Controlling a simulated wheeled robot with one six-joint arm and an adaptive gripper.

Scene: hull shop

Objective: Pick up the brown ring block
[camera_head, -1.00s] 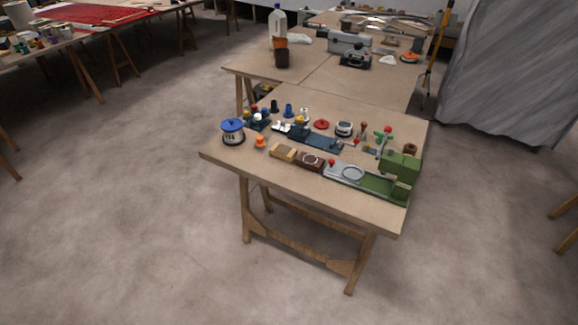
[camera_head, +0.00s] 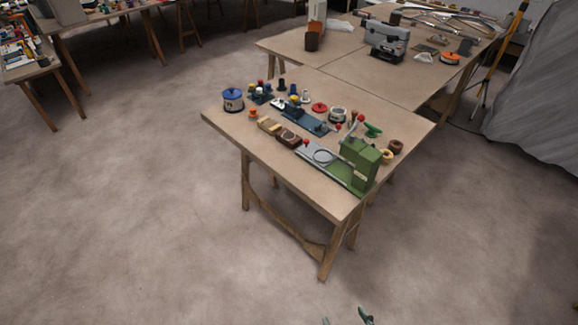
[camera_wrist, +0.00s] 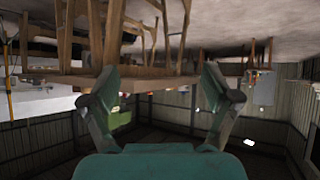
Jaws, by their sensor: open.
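The brown ring block (camera_head: 396,146) is small and dark brown. It sits on the near table (camera_head: 340,192) by its right edge in the head view, just behind a tan ring (camera_head: 386,156) and right of the green machine (camera_head: 362,162). My gripper (camera_head: 346,318) barely shows at the bottom edge of the head view, over the floor and well short of the table. In the wrist view my gripper (camera_wrist: 160,85) has its two teal fingers wide apart with nothing between them. That view is upside down, and I cannot make out the brown ring block there.
The table also holds a blue-lidded tin (camera_head: 232,100), a red disc (camera_head: 319,107), a green-handled piece (camera_head: 372,130) and several small parts. A second table (camera_head: 335,60) stands behind, with a grey case (camera_head: 388,42). A tripod (camera_head: 500,60) stands right. Floor in front is clear.

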